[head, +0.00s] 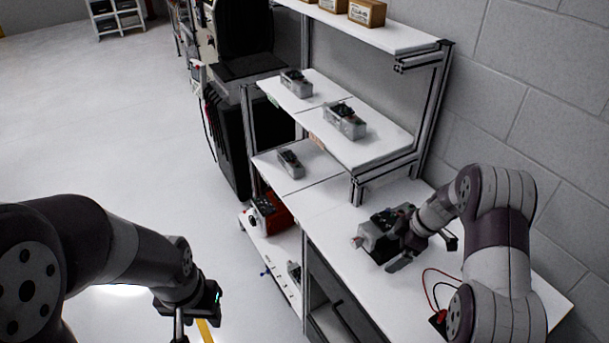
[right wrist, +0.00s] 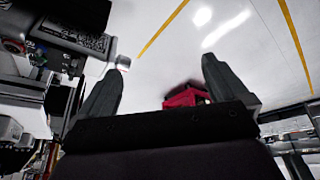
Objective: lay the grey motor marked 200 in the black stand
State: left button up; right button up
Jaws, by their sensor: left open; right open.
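A dark block-shaped unit with a lighter, reddish tip (head: 376,238) sits on the white bench beside my right gripper. It may be the black stand; I cannot tell whether a motor lies in it. My right gripper (head: 426,252) is open and empty, with its fingers just right of this unit. In the right wrist view the open fingers (right wrist: 163,88) have nothing between them. No 200 marking is readable. My left gripper (head: 192,312) is open over the floor.
The white bench (head: 325,205) has free room left of the dark unit. Red and black leads (head: 438,300) lie at its front right. A red box (head: 268,212) stands on a lower shelf. Cardboard boxes (head: 367,12) stand on the top shelf. The floor at left is clear.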

jog(key=s+a+r+m+t+h, duration=0.3)
jog(key=s+a+m+h, duration=0.1)
jog(key=m, duration=1.1)
jog(key=shift+s+a+r, duration=0.15)
jog(key=shift+s+r, duration=0.15)
jog(key=shift+s, duration=0.25)
jog(key=shift+w, duration=0.1)
